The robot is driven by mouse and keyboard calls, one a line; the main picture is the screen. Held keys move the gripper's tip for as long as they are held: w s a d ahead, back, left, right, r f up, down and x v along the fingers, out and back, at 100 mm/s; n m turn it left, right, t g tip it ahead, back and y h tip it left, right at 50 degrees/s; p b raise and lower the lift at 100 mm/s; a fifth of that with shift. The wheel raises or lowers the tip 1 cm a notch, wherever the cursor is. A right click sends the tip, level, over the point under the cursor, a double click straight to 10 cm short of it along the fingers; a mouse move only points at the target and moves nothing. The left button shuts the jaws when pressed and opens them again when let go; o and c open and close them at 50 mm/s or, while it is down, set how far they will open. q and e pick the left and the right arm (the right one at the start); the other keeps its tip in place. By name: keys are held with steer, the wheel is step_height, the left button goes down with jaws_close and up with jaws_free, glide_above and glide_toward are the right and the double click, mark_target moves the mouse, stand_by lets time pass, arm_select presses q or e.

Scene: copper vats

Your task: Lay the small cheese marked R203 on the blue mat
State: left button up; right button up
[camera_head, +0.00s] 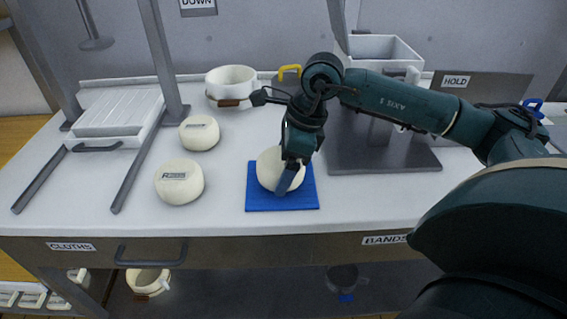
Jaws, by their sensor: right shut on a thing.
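A small round cream cheese (270,169) is on or just over the blue mat (283,202) near the front of the white worktop. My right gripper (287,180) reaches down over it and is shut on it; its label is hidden. Whether the cheese bears on the mat cannot be told. Two similar cheeses stand to the left: a front one (179,187) with a dark printed label too small to read surely, and one behind it (199,137). My left gripper is not in view.
A white pot (231,83) with a brown handle stands behind the mat. A white slatted tray (116,110) is at the left by grey rails. A white bin (384,50) and a grey plate marked HOLD (482,90) are at the back right. Worktop front of the rails is clear.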

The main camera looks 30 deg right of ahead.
steer(key=shift+f+b, duration=0.4)
stand_by(0.3)
steer(key=o, duration=1.1)
steer(key=shift+o, duration=0.2)
steer(key=shift+r+p, duration=2.4)
steer(key=shift+r, duration=1.15)
steer(key=shift+f, duration=0.1)
